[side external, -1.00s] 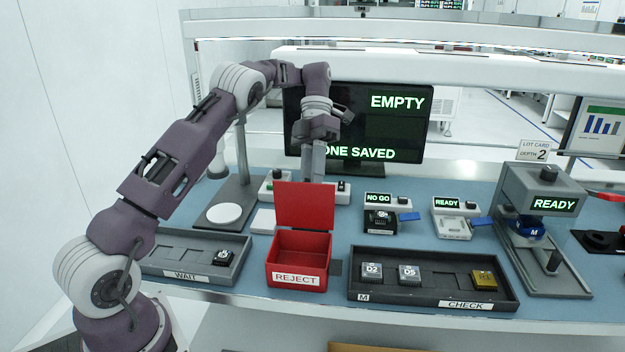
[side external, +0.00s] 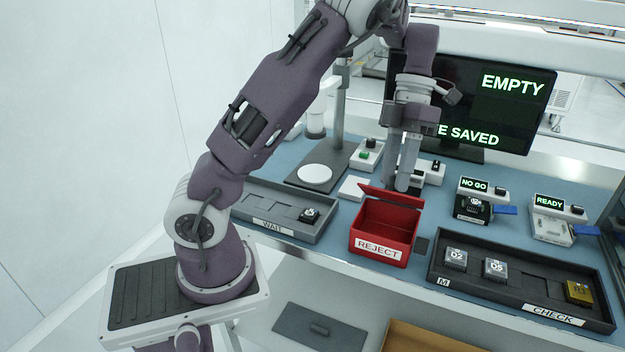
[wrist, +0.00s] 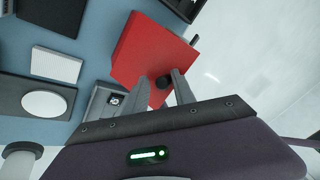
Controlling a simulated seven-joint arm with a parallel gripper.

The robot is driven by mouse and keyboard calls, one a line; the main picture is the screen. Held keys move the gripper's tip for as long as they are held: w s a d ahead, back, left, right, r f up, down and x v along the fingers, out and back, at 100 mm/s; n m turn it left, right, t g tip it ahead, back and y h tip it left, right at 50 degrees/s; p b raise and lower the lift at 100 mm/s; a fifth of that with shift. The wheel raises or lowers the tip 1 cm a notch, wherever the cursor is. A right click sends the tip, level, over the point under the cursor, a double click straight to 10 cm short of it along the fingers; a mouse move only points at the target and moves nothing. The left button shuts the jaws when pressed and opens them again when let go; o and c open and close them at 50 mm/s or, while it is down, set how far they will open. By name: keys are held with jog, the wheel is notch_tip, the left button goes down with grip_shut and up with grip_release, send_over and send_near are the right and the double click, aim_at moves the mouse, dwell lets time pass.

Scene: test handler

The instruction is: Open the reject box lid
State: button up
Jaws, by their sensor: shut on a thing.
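The red reject box (side external: 379,248) stands at the middle front of the blue bench in the side external view. Its red lid (side external: 391,196) is raised along the back edge and looks tilted, and the inside of the box shows below it. My gripper (side external: 403,186) points down behind the lid, with its fingertips partly hidden. In the wrist view the red lid (wrist: 140,53) fills the middle. A dark round knob (wrist: 163,82) on it lies between the fingers of my gripper (wrist: 166,84), which is shut on the knob.
The WAIT tray (side external: 270,226) lies left of the box and the CHECK tray (side external: 520,310) right of it. Small button units (side external: 367,155) and a white pad (side external: 354,188) stand close behind. A monitor (side external: 500,105) is further back.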

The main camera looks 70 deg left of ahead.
aim_at(391, 191)
jog(key=s+d+f, duration=0.2)
jog(key=shift+s+d+f, duration=0.2)
jog(key=shift+s+d, duration=0.05)
jog(key=shift+d, duration=0.1)
jog(key=r+t+y, duration=0.2)
jog(key=s+d+r+t+y, duration=0.1)
jog(key=shift+d+r, duration=0.1)
jog(key=shift+r, duration=0.05)
jog(key=s+d+r+m+t, duration=0.1)
jog(key=s+r+m+t, duration=0.2)
jog(key=s+m, duration=0.5)
jog(key=s+d+r+m+t, duration=0.2)
jog(key=s+m, duration=0.6)
jog(key=m, duration=2)
jog(key=shift+d+r+t, duration=0.3)
jog(key=shift+r+t, duration=0.1)
jog(key=shift+r, duration=0.25)
jog(key=shift+o, duration=0.4)
